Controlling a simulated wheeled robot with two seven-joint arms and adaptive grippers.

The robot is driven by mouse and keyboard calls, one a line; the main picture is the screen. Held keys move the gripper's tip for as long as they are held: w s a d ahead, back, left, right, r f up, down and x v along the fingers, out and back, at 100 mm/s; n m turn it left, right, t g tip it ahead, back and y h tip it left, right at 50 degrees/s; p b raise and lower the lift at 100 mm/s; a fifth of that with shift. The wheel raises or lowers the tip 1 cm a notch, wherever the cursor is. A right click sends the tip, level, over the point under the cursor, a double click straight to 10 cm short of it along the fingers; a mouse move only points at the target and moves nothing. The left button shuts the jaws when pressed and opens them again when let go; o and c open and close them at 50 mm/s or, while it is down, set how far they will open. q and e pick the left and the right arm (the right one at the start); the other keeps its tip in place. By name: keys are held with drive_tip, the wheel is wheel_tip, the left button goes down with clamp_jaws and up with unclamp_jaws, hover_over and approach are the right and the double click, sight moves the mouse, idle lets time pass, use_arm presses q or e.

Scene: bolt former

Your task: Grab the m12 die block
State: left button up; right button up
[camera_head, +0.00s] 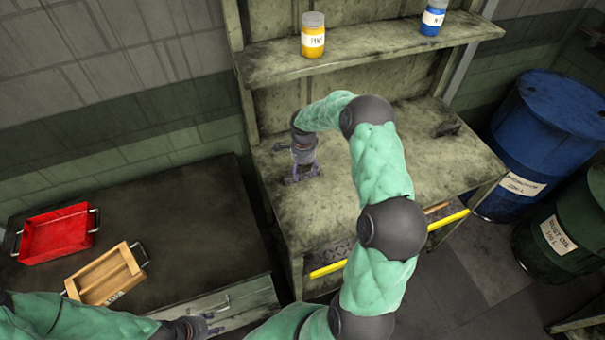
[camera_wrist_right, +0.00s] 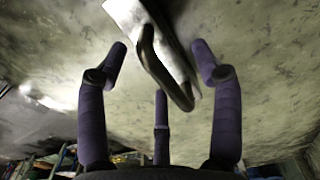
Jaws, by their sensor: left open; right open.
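My right gripper (camera_head: 303,172) is over the left part of the workbench top, fingers pointing down. In the right wrist view its purple fingers (camera_wrist_right: 161,62) are open. Between and beyond them is a pale metal block (camera_wrist_right: 128,14) with a dark curved handle (camera_wrist_right: 160,66). The fingers are around the handle but do not visibly grip it. I cannot read a size mark, so I cannot tell whether it is the m12 die block. A dark object (camera_head: 448,128) lies farther right on the bench. My left gripper (camera_head: 206,326) is open and empty-looking near the lower cabinet's front.
The workbench (camera_head: 420,165) has a shelf (camera_head: 370,48) with a yellow jar (camera_head: 313,40) and a blue jar (camera_head: 432,20). A red tray (camera_head: 57,232) and a wooden crate (camera_head: 105,275) are on the dark cabinet (camera_head: 195,220). Blue (camera_head: 545,125) and green (camera_head: 565,235) drums stand right.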

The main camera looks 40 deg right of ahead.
drive_tip(key=shift+f, duration=0.75)
clamp_jaws()
drive_tip(key=shift+w+d+r, duration=0.1)
drive_tip(key=shift+r, duration=0.05)
drive_tip(key=shift+r, duration=0.1)
